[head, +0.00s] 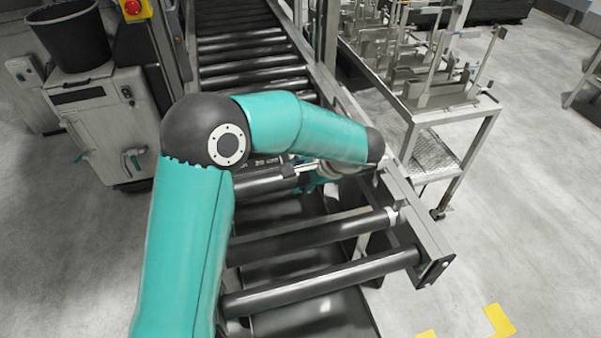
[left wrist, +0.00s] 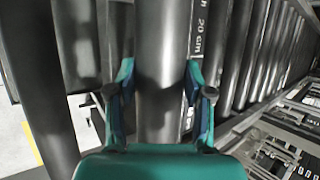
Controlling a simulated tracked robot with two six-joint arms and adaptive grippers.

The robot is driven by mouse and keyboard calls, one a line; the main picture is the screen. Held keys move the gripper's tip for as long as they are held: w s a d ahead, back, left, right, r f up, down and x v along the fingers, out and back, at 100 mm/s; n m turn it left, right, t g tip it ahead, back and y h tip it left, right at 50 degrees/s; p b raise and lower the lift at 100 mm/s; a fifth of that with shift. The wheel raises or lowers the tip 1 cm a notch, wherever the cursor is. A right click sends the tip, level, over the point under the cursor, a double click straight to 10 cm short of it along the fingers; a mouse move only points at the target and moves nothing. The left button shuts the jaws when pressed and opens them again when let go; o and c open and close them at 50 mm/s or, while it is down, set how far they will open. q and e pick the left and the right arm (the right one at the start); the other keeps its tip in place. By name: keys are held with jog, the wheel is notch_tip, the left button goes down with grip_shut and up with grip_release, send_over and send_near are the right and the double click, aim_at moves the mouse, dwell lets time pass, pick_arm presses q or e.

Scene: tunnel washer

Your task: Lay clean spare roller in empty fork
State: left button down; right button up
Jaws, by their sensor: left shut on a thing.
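My left gripper (left wrist: 159,72) has one teal finger on each side of a smooth dark grey roller (left wrist: 163,40) and is shut on it. In the head view the left gripper (head: 308,169) is partly hidden under my forearm, low over the conveyor. The held roller (head: 262,186) lies across the conveyor frame there, roughly parallel to the other rollers. My forearm covers part of it, and I cannot tell whether its ends rest in a fork. The empty fork cannot be made out. My right gripper is not in view.
Two spaced rollers (head: 320,284) sit at the near end, inside the metal side rail (head: 408,212). More rollers (head: 250,50) run away behind. A "20 cm" marking shows beside the held roller. A wheeled rack (head: 455,112) stands right; a cabinet with a black bucket (head: 72,38) stands left.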

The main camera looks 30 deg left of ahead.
pick_arm(q)
jog(key=shift+w+f, duration=0.15)
jog(key=shift+f, duration=0.25)
jog(key=shift+f+b, duration=0.55)
jog(key=shift+b, duration=0.05)
jog(key=shift+s+f+b, duration=0.2)
jog(key=shift+f+b, duration=1.7)
jog(key=shift+f, duration=0.75)
jog(key=shift+f, duration=0.1)
jog(key=shift+f+b, duration=0.75)
jog(key=shift+b, duration=0.05)
